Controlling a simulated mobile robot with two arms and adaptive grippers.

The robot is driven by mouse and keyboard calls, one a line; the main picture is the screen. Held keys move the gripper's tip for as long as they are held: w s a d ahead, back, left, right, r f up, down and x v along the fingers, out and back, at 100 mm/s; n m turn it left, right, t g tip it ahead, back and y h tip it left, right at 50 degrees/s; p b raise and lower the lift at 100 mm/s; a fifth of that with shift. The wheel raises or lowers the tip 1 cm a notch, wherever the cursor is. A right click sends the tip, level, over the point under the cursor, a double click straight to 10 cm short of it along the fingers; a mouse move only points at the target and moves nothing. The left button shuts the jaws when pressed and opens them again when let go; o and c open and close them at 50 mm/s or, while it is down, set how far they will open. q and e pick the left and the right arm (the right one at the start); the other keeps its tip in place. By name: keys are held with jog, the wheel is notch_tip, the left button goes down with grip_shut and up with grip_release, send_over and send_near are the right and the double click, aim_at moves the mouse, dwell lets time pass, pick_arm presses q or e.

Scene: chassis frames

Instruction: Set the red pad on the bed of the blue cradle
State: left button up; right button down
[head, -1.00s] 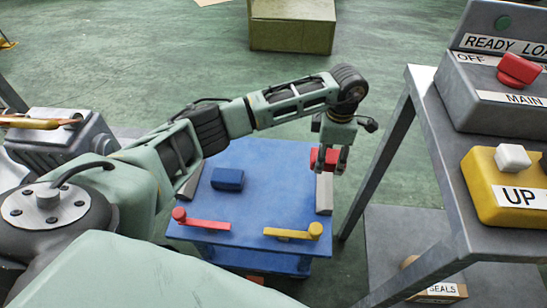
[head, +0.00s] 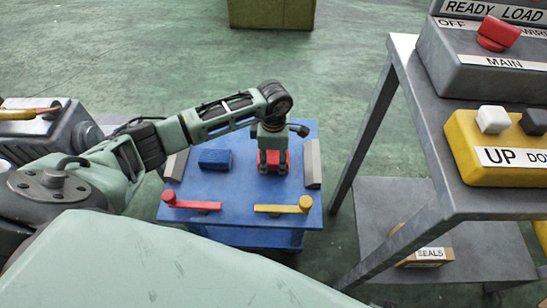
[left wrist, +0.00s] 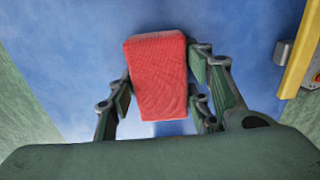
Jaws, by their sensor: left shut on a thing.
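The blue cradle (head: 235,187) stands on the floor at the middle of the head view, with a flat bed between two grey side blocks. My left gripper (head: 272,168) points down over the right part of the bed, shut on the red pad (head: 284,158). In the left wrist view the red pad (left wrist: 158,75) is between the fingers of my left gripper (left wrist: 160,85), with blue surface behind it. I cannot tell whether the pad touches the bed. My right gripper is not in view.
A blue block (head: 215,159) lies on the bed's left part. A red lever (head: 190,203) and a yellow lever (head: 285,208) are at the cradle's front. A grey stand (head: 440,150) with a yellow button box (head: 500,160) is at the right.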

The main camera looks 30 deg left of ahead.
aim_at(273, 156)
pick_arm(q)
jog(key=shift+f, duration=0.25)
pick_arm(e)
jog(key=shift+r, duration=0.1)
pick_arm(q)
jog(key=o, duration=1.1)
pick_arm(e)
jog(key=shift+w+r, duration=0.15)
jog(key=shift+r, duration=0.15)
pick_arm(q)
jog(key=shift+r, duration=0.1)
notch_tip(273, 156, up, 12)
jog(key=shift+r+p, duration=0.1)
jog(key=shift+p, duration=0.6)
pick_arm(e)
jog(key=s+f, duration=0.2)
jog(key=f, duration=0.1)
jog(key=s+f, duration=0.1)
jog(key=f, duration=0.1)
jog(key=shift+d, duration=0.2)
